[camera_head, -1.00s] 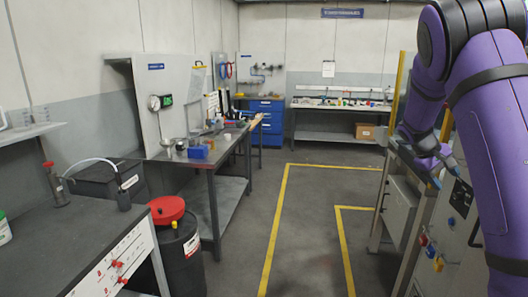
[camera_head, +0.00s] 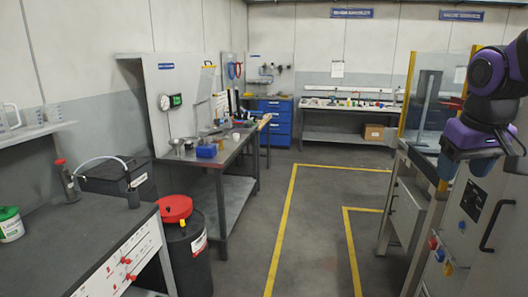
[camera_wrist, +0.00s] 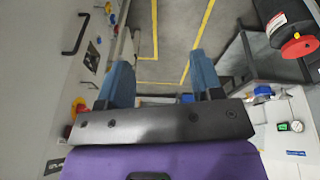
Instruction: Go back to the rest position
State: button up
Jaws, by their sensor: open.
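My gripper (camera_head: 466,168) is at the right of the head view, at the end of my purple arm, beside the grey machine cabinet (camera_head: 462,215). In the wrist view my gripper (camera_wrist: 158,78) shows two blue fingers spread apart. Nothing is between them but the floor and yellow lines beyond. The gripper is open and empty.
A dark workbench (camera_head: 85,240) stands at the lower left, with a black drum with a red lid (camera_head: 175,209) beside it. A longer bench (camera_head: 215,160) and blue drawers (camera_head: 270,120) lie further back. The yellow-lined floor (camera_head: 320,220) in the middle is clear.

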jog(key=s+a+t, duration=0.1)
jog(key=s+a, duration=0.3)
jog(key=s, duration=0.2)
jog(key=s+a+t+y, duration=0.1)
jog(key=s+a, duration=0.3)
jog(key=s, duration=0.3)
jog(key=shift+f, duration=0.15)
